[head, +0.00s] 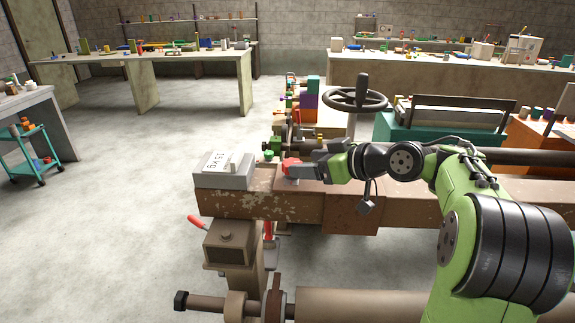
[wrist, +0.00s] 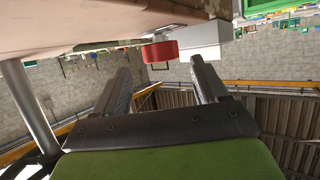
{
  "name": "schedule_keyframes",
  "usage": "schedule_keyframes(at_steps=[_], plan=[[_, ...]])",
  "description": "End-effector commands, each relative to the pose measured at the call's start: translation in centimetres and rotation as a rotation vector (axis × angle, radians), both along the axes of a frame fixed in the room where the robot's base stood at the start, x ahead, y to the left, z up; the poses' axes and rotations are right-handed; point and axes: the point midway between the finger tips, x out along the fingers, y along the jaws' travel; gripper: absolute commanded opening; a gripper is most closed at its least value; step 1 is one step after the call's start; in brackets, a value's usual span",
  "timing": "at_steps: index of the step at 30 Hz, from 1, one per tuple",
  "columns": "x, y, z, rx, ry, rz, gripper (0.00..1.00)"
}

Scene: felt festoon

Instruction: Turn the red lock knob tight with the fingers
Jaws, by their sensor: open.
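The red lock knob (head: 290,166) is at the left end of the brown beam, just right of a grey weight block. My gripper (head: 301,172) reaches in from the right, its end close against the knob and partly overlapping it. In the wrist view the knob (wrist: 160,51) is a short red cylinder under the beam edge. My open gripper (wrist: 160,66) shows a finger on either side of it, with visible gaps. The knob appears at or just beyond the fingertips; I cannot tell whether either finger touches it.
The grey weight block (head: 223,170) marked 15 KG sits on the brown beam (head: 268,207). A black handwheel (head: 355,94) rises behind my wrist. A red-handled lever (head: 198,222) sticks out below the beam.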

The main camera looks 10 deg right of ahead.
Motion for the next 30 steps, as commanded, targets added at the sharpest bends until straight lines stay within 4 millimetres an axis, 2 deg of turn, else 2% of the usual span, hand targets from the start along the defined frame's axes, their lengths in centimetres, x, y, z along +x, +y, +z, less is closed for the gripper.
schedule_keyframes(at_steps=[3, 9, 19, 27, 30], plan=[[2.2, 1.8, -1.3, 0.000, 0.000, 0.004, 0.73], [4.8, 3.6, -2.5, -0.001, 0.000, 0.001, 0.73], [5.3, 4.0, -2.7, -0.001, 0.000, -0.002, 0.73], [5.3, 4.0, -2.7, -0.001, 0.000, -0.002, 0.33], [5.3, 4.0, -2.7, -0.001, 0.000, -0.002, 0.22]])
